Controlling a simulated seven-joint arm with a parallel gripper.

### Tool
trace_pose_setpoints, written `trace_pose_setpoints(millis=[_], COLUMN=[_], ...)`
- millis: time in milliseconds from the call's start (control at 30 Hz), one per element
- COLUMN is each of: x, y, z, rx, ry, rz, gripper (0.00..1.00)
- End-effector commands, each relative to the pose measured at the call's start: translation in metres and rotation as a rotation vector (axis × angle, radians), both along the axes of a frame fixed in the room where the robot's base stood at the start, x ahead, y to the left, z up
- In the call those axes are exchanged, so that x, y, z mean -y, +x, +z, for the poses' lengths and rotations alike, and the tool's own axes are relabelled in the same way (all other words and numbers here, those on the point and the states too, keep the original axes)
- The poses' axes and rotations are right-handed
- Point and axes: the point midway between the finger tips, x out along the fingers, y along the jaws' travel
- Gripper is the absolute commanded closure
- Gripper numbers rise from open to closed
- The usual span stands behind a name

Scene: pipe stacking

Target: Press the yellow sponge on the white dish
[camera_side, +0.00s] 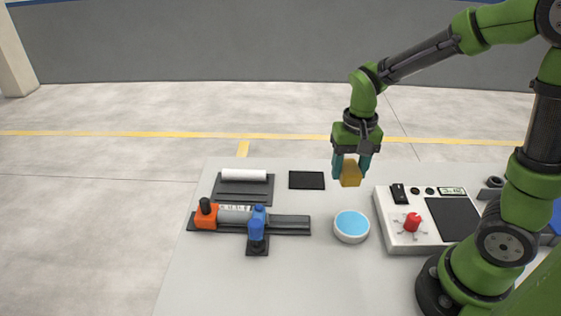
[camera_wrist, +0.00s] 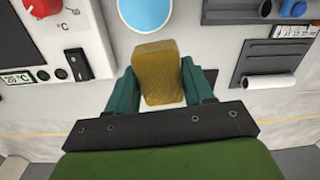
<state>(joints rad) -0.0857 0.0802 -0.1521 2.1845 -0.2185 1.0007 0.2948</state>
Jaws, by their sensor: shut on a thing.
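My gripper (camera_side: 351,167) is shut on the yellow sponge (camera_side: 351,174) and holds it above the table, behind the white dish. In the wrist view the sponge (camera_wrist: 156,72) sits between the two teal fingers of my gripper (camera_wrist: 160,85). The white dish (camera_side: 351,236) is round with a light blue inside and stands on the table, apart from the sponge. In the wrist view the dish (camera_wrist: 144,12) shows at the top edge, partly cut off.
Right of the dish is a white control unit (camera_side: 391,232) with a red knob (camera_side: 412,222). To the left are a rail (camera_side: 290,225) with orange and blue clamps and a grey pipe, a holder with a white roll (camera_side: 244,175), and a black pad (camera_side: 307,180). The table front (camera_side: 270,285) is clear.

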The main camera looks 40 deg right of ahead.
Motion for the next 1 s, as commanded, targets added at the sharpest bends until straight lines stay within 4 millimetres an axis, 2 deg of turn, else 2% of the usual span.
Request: trace_pose_setpoints(millis=[33,100,200,267,433,800,1000], x=[-0.013,-0.024,-0.030,-0.029,-0.029,-0.028,-0.028], y=[-0.014,-0.032,-0.050,-0.053,-0.052,-0.052,-0.051], z=[-0.001,-0.006,-0.013,-0.017,-0.025,-0.062,-0.074], rx=[-0.003,-0.009,-0.022,-0.030,-0.029,-0.031,-0.028], ry=[-0.002,-0.007,-0.018,-0.023,-0.024,-0.023,-0.023], rz=[0.005,-0.014,-0.061,-0.093,-0.128,-0.128,-0.127], gripper=[0.73,0.73,0.73,0.73,0.73,0.73,0.73])
